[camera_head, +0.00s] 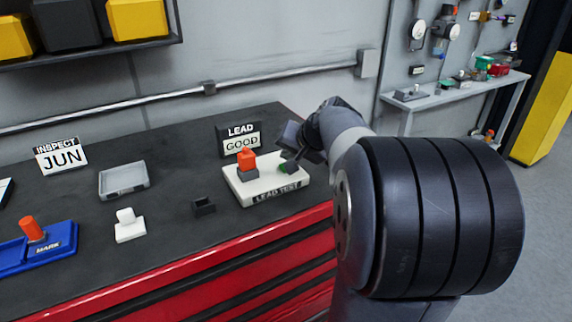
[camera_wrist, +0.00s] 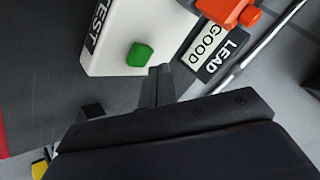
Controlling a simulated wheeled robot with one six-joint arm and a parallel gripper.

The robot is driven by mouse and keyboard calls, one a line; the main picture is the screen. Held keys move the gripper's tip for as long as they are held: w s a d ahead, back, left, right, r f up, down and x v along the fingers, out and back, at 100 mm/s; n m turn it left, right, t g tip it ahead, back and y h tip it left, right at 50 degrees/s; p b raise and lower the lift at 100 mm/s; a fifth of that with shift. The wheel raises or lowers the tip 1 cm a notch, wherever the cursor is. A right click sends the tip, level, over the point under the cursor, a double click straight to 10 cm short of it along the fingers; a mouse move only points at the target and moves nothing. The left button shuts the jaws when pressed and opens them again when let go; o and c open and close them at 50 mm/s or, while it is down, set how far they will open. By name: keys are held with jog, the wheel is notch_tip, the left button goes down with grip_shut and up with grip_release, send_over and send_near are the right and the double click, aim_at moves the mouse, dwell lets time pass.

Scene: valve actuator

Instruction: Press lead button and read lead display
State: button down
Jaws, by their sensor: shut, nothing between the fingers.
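The lead test box (camera_head: 240,193) is a white block on the dark bench top, labelled LEAD TEST. A green button (camera_wrist: 139,55) sits on it; in the head view the button (camera_head: 284,168) is partly covered by my gripper. The lead display (camera_head: 241,140) stands behind the box and reads GOOD; it also shows in the wrist view (camera_wrist: 205,45). An orange-topped part (camera_head: 247,160) sits upright on the box, left of the button. My gripper (camera_head: 288,164) is shut and empty, its tip close beside the button; I cannot tell whether they touch.
A small black holder (camera_head: 203,206), a white block (camera_head: 129,225), a grey tray (camera_head: 124,180), an INSPECT JUN sign (camera_head: 61,157) and a blue MARK tray (camera_head: 62,246) are spread along the bench to the left. A side table (camera_head: 450,97) stands at the back right.

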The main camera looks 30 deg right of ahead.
jog(key=shift+r+p, duration=1.85)
jog(key=shift+r, duration=0.7)
jog(key=shift+f, duration=0.1)
